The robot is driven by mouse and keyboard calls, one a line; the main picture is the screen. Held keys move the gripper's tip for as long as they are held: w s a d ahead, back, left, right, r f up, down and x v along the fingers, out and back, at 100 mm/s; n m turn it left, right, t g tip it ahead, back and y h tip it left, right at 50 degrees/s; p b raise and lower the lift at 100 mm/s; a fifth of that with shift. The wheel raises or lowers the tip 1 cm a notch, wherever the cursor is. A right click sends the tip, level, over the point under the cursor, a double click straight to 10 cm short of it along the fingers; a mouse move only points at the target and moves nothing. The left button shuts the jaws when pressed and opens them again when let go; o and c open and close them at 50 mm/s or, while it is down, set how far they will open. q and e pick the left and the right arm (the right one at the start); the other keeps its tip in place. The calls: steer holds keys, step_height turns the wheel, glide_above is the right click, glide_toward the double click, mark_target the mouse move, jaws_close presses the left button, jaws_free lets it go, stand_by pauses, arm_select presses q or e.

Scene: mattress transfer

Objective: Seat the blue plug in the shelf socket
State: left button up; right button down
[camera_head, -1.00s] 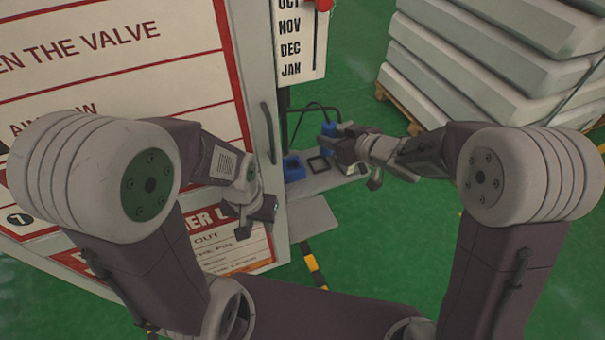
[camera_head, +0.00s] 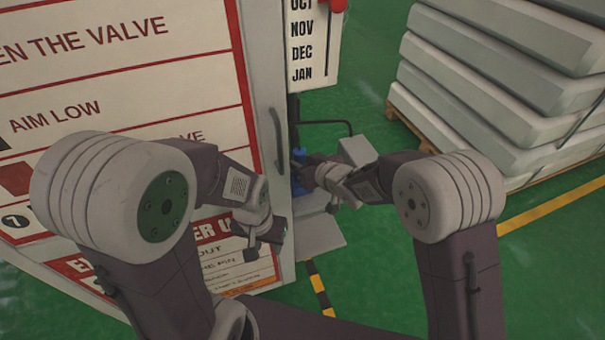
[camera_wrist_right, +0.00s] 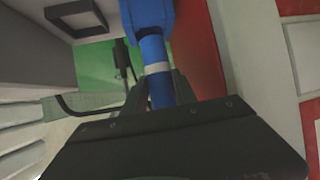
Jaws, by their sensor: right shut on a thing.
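The blue plug (camera_wrist_right: 160,88) is a blue cylinder with a pale band, held between the dark fingers of my right gripper (camera_wrist_right: 152,92) in the right wrist view. A wider blue body (camera_wrist_right: 146,14) stands beyond it at the top; I cannot tell whether that is part of the plug or the socket. In the head view my right gripper (camera_head: 303,170) is over the shelf, against small blue parts (camera_head: 298,185) that it partly hides. The socket opening is not visible. My left gripper (camera_head: 263,240) hangs lower, before the sign panel, apart from the shelf; its jaw opening is unclear.
The sign cabinet (camera_head: 130,75) with its handle (camera_head: 278,140) stands left of the shelf (camera_head: 322,230). A black cable (camera_wrist_right: 88,108) runs beside the plug. A square black frame (camera_wrist_right: 76,18) is on the shelf. Stacked mattresses (camera_head: 500,85) stand at the right on a pallet.

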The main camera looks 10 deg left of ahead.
step_height(320, 180, down, 3)
steer(key=shift+f+b, duration=0.15)
steer(key=shift+b, duration=0.3)
steer(key=shift+f, duration=0.35)
steer(key=shift+f, duration=0.15)
steer(key=c, duration=1)
jaws_free()
